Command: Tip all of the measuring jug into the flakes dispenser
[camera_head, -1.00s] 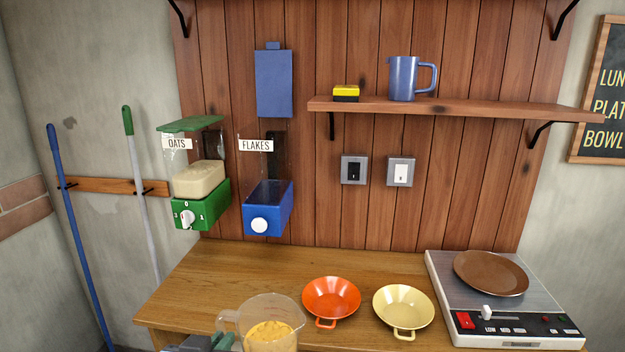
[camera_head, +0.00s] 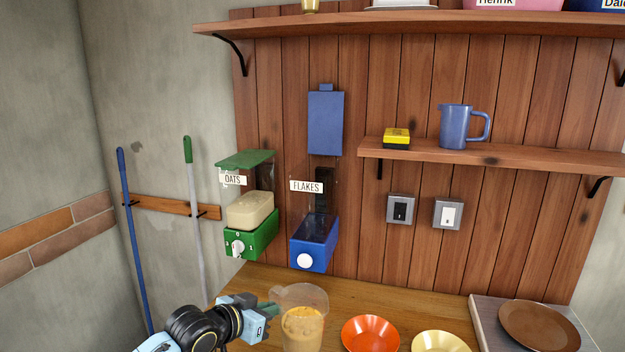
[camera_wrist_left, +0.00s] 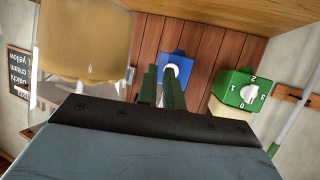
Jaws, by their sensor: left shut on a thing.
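The measuring jug (camera_head: 303,330) is clear and upright, with orange-yellow flakes inside. My left gripper (camera_head: 272,308) is shut on its handle at the jug's left side. In the left wrist view the jug (camera_wrist_left: 85,40) fills the upper left, and the green fingers (camera_wrist_left: 160,88) are together. The flakes dispenser (camera_head: 315,243) hangs on the plank wall, above and beyond the jug. It has a blue base with a white knob, a clear hopper labelled FLAKES and a blue lid (camera_head: 325,123) standing open. I see no flakes in the hopper. My right gripper is out of view.
The green oats dispenser (camera_head: 252,240) hangs close left of the flakes one, its lid down. A shelf (camera_head: 540,158) with a blue jug (camera_head: 457,127) is to the right. An orange bowl (camera_head: 371,335) and a cream bowl (camera_head: 440,342) stand on the wooden counter (camera_head: 400,300).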

